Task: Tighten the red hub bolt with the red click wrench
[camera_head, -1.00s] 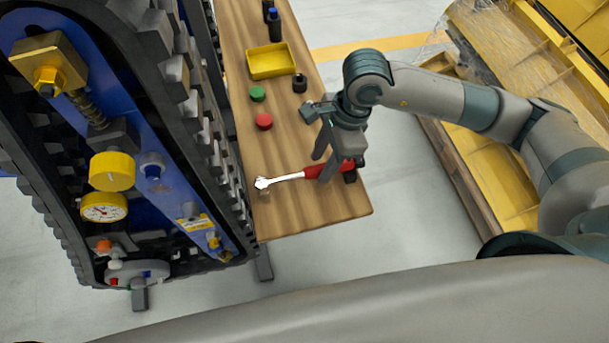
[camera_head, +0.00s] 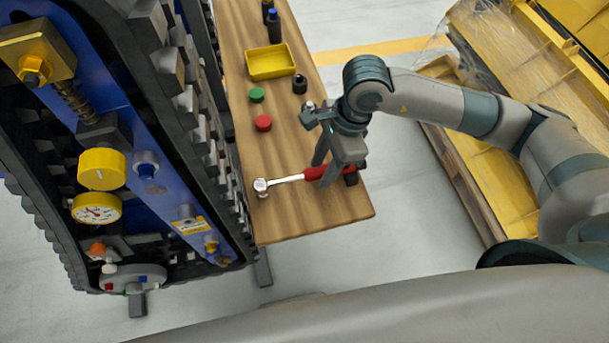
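The red click wrench (camera_head: 290,180) has a red handle and a silver shaft and head. It is at the near end of the wooden bench, its head (camera_head: 261,186) pointing left. My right gripper (camera_head: 323,178) points down over the handle, with its fingers closed around the red grip. I cannot tell whether the wrench touches the bench. At the lower end of the tracked carrier, a grey round hub (camera_head: 140,277) carries small coloured bolts. A small red one (camera_head: 109,287) shows at its left edge, too small to judge its seating. My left gripper is out of view.
The wooden bench (camera_head: 300,215) also holds a red cap (camera_head: 263,123), a green cap (camera_head: 257,95), a yellow tray (camera_head: 270,62), a dark socket-like part (camera_head: 300,84) and bottles. The carrier's track (camera_head: 215,165) runs close along the bench's left edge. Yellow pallets (camera_head: 480,170) stand at right.

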